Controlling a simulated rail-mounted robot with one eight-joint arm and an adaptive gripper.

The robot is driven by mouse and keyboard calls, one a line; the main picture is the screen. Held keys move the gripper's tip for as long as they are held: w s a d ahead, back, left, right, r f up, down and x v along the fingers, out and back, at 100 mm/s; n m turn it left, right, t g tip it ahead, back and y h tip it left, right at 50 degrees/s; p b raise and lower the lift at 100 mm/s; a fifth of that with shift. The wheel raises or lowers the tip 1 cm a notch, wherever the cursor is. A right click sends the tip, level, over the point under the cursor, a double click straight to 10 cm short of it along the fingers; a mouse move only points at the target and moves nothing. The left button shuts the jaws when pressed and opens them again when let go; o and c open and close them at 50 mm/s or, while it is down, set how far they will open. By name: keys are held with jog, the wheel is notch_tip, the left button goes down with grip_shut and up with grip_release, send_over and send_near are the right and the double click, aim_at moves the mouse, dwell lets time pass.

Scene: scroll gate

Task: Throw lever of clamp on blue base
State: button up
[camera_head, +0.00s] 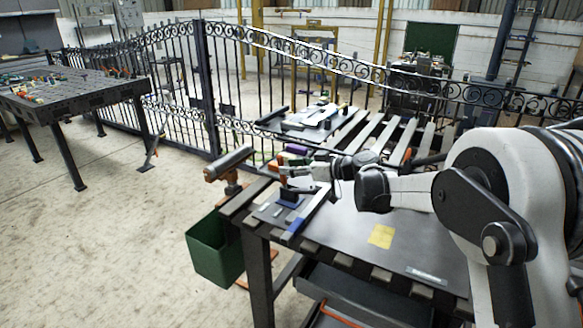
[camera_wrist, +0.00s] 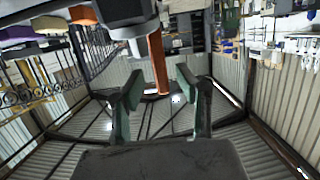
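A grey cylinder on an orange mount (camera_head: 228,162) stands at the bench's left edge, above a green bin (camera_head: 215,248). A yellow sheet (camera_head: 382,236) lies on the bench. Slats (camera_head: 370,132) and an iron gate (camera_head: 205,85) are behind.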

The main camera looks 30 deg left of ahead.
jog(key=shift+d, duration=0.1)
jog(key=v, duration=1.1)
jog(key=shift+d, duration=0.4)
jog(key=shift+r, duration=0.15)
jog(key=shift+c, duration=0.3)
